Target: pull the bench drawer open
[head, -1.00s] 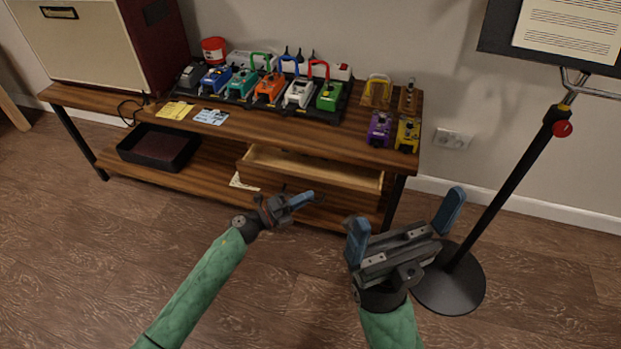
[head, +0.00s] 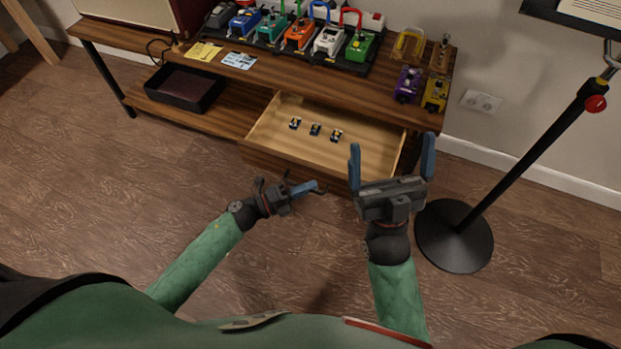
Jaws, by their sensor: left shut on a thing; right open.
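The bench drawer (head: 370,151) stands pulled well out from under the bench top, and its pale wooden inside shows. Three small dark-and-yellow items (head: 315,129) lie in it. My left gripper (head: 308,188) is at the drawer's front, low and near its middle, shut on the drawer handle. The handle is mostly hidden by the fingers. My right gripper (head: 392,168) is open and empty, fingers pointing up the picture, in front of the drawer's right end. I cannot tell whether it touches the drawer.
The bench (head: 215,82) carries a row of coloured pedals (head: 299,35), with a purple pedal (head: 408,85) and a yellow pedal (head: 434,94) at its right end. A black tray (head: 185,88) sits on the lower shelf. A stand's round base (head: 454,237) is close on the right.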

